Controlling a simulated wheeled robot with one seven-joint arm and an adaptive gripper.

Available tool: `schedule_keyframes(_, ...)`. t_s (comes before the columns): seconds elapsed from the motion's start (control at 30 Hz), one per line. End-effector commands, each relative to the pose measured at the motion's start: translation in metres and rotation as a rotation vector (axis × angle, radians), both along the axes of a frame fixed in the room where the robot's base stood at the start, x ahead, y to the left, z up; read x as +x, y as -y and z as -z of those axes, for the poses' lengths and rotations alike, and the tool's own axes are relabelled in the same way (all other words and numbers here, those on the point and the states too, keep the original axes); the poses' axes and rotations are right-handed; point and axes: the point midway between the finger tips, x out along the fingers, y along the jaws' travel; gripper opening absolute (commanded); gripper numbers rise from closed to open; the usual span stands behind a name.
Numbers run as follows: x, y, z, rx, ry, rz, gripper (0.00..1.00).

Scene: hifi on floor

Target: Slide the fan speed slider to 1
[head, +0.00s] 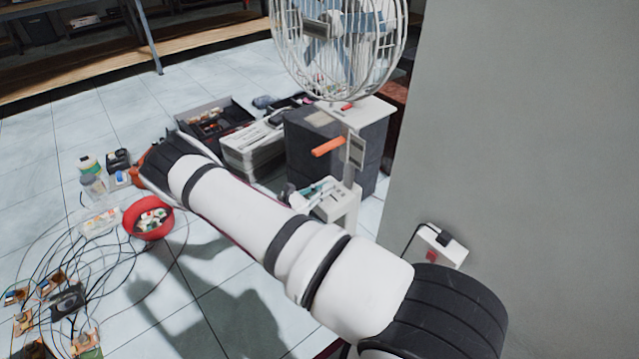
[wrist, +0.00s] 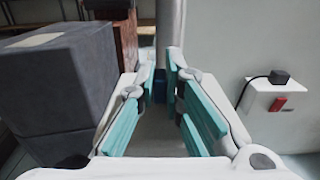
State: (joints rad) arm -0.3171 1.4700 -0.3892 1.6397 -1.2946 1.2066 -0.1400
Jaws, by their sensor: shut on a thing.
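The fan (head: 340,45) has a round wire cage at the top of the head view. A white control box (head: 343,208) stands below it, with a grey post rising from its back. My gripper (head: 313,190) is at this box, partly hidden behind my arm. In the wrist view, the teal fingers (wrist: 160,88) close in on a small dark blue piece (wrist: 160,92) at the foot of the grey post (wrist: 170,45). This piece looks like the slider knob, and the gripper is shut on it. The slider's markings and setting cannot be read.
A dark grey box (head: 318,153) stands behind the control box. A white socket box (head: 436,247) with a plug and red switch is on the wall at right. A red bowl (head: 149,233) and loose wires lie on the floor at left.

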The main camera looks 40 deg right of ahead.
Motion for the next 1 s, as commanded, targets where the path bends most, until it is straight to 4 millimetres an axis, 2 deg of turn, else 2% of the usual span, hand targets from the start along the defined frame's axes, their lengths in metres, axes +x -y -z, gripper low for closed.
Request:
schedule_keyframes(0.23,-0.001,-0.001,0.0,0.001,0.002,-0.001,0.0)
schedule_keyframes(0.27,-0.001,-0.001,0.0,0.001,0.002,-0.001,0.14)
schedule_keyframes(0.33,-0.001,-0.001,0.0,0.001,0.002,-0.001,0.29)
schedule_keyframes(0.73,0.0,-0.005,0.0,0.001,0.002,-0.003,0.3)
schedule_keyframes(0.87,-0.001,-0.021,0.0,0.003,0.003,-0.004,0.3)
schedule_keyframes(1.0,-0.001,-0.05,0.0,0.002,0.002,-0.006,0.3)
